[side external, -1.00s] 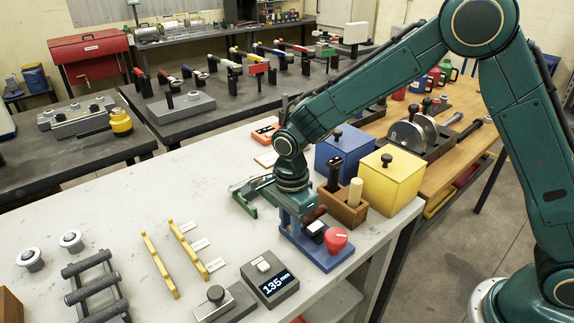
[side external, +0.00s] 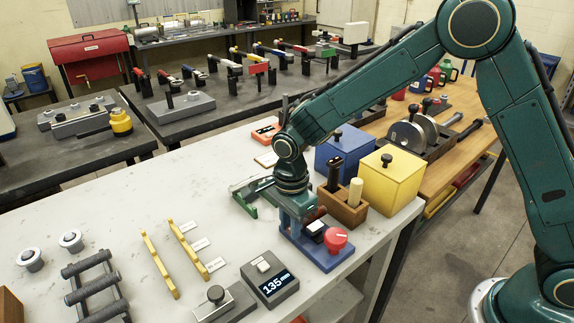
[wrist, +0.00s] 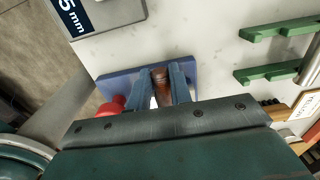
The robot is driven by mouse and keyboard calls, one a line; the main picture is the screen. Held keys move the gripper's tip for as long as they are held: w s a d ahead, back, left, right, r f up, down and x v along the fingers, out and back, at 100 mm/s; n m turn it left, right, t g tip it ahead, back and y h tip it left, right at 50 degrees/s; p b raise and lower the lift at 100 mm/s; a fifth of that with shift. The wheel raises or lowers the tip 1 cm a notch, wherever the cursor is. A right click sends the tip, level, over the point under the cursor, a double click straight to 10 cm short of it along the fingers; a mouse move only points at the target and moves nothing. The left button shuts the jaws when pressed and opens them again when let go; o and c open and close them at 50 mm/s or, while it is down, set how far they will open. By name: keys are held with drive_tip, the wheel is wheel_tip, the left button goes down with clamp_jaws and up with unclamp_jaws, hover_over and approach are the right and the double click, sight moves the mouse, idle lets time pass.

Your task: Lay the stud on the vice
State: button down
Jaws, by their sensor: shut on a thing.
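The blue vice (side external: 322,258) stands near the right edge of the pale bench, with a red knob (side external: 335,239) at its front right; its blue base also shows in the wrist view (wrist: 103,84). My gripper (side external: 298,220) points down over the vice. In the wrist view my gripper (wrist: 160,82) has a reddish-brown cylinder (wrist: 160,78), apparently the stud, between two blue-grey side pieces. It is shut on that piece, low at the vice. The stud is mostly hidden in the side view, and I cannot tell whether it touches the vice.
A wooden holder (side external: 345,209), a blue box (side external: 340,153) and a yellow box (side external: 392,178) stand close behind the vice. Green supports (side external: 245,207) lie to its left. A 135 mm display (side external: 270,281) is in front.

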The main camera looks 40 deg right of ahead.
idle(0.4)
drive_tip(key=c, duration=1.2)
unclamp_jaws()
wheel_tip(320, 180, up, 14)
drive_tip(key=shift+f, duration=0.1)
